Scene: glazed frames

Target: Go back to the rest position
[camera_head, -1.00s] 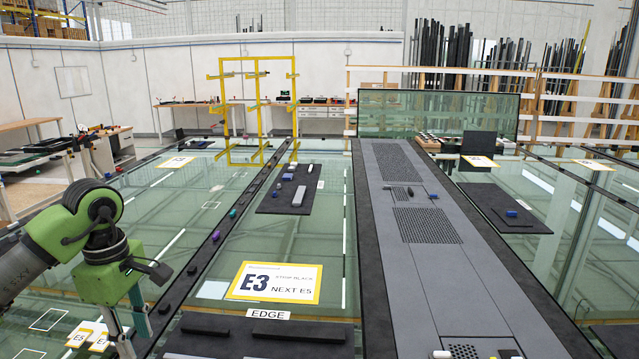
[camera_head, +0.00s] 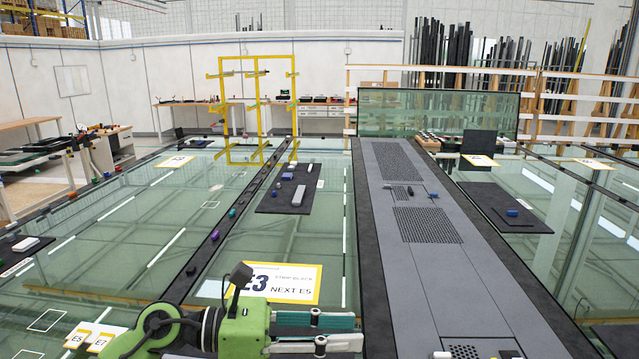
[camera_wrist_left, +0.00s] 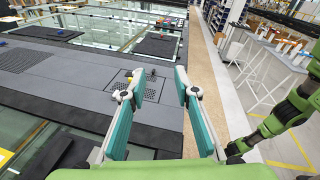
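My left gripper (camera_head: 358,331) is at the bottom middle of the head view, its teal fingers pointing right, in front of the E3 sign (camera_head: 295,284) and covering part of it. In the left wrist view the same gripper (camera_wrist_left: 158,74) is open, with a wide gap between its two teal fingers and nothing held. The fingers show over the grey panel (camera_wrist_left: 60,70). My right gripper does not show in the head view. A green arm link of mine stands at the right of the left wrist view.
The long grey panel (camera_head: 400,275) with perforated patches runs away from me. Dark mats (camera_head: 275,203) with small parts lie on the glass on both sides. A yellow frame (camera_head: 222,110) stands behind.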

